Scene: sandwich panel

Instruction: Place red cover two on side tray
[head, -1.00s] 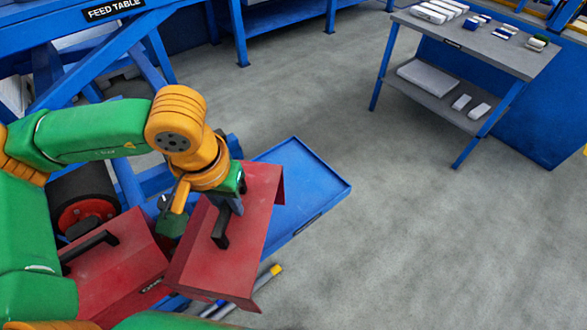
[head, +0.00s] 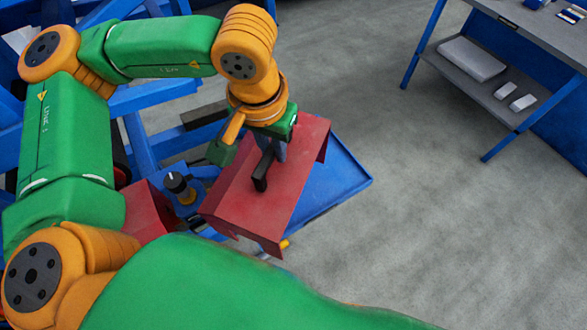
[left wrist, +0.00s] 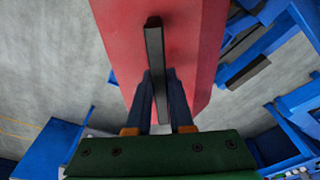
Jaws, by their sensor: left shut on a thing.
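A red cover (head: 292,185) with folded edges hangs from my left gripper (head: 268,160), which is shut on its black handle (head: 262,172). In the left wrist view the two fingers (left wrist: 160,85) straddle the handle (left wrist: 154,45) on the red cover (left wrist: 200,35). The blue side tray (head: 347,184) lies behind and under the cover in the head view. The cover hides much of the tray; I cannot tell whether they touch. A second red cover (head: 150,212) sits at the left, mostly hidden by my arm. My right gripper is not in view.
A blue frame (head: 165,105) stands at the left behind my arm. A dark knob on a yellow stem (head: 180,188) stands beside the held cover. A shelf table (head: 530,30) with pale blocks is at the upper right. The grey floor between is clear.

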